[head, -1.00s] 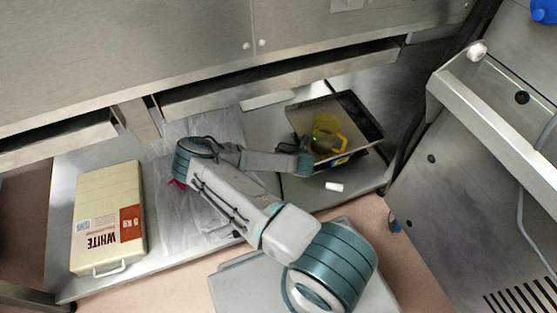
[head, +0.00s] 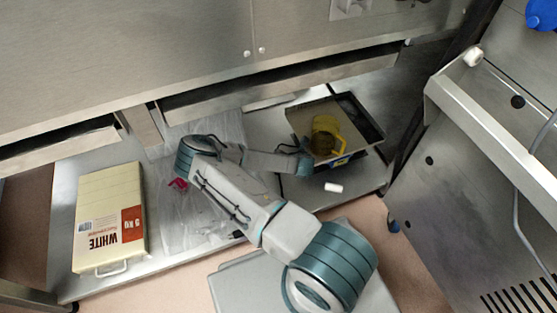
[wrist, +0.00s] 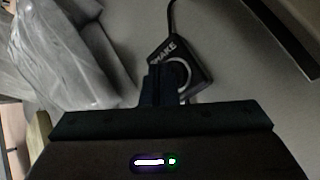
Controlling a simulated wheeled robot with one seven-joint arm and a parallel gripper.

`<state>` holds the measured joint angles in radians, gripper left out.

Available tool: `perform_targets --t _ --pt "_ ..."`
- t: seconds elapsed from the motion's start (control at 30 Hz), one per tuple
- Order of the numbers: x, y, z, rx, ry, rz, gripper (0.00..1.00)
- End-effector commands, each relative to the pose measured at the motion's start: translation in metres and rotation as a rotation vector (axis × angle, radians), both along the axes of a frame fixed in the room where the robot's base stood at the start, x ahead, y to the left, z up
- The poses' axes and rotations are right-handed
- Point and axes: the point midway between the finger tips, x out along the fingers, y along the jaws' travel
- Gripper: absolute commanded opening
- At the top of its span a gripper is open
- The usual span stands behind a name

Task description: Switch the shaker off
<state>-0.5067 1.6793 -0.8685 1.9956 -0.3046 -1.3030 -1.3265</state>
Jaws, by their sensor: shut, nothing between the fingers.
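The black switch box (wrist: 184,62), with the letters "HAKE" readable and a pale ring on its face, is in the wrist view with its cord running up. My gripper (wrist: 165,78) is shut and empty, its fingertips overlapping the box's left side; I cannot tell if they touch it. In the head view the box and my fingers are hidden by my arm. There a dark-rimmed tray (head: 362,112), apparently the shaker's top, holds a yellow jug (head: 327,135). No lit lamp shows on it.
Clear plastic sheeting (head: 215,130) lies left of my arm, also in the wrist view (wrist: 75,50). A cream "WHITE" container (head: 110,215) lies farther left. A small white cylinder (head: 333,187) lies below the tray. A steel overhang (head: 280,85) runs above; a steel machine (head: 460,170) stands right.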

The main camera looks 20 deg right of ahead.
Motion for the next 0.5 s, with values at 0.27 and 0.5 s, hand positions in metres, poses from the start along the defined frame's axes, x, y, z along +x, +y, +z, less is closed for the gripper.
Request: perform_targets --t 0.27,0.5 --pt "0.0 0.0 0.003 0.0 0.0 0.0 0.0" --pt "0.0 0.0 0.027 0.001 0.0 -0.001 0.0"
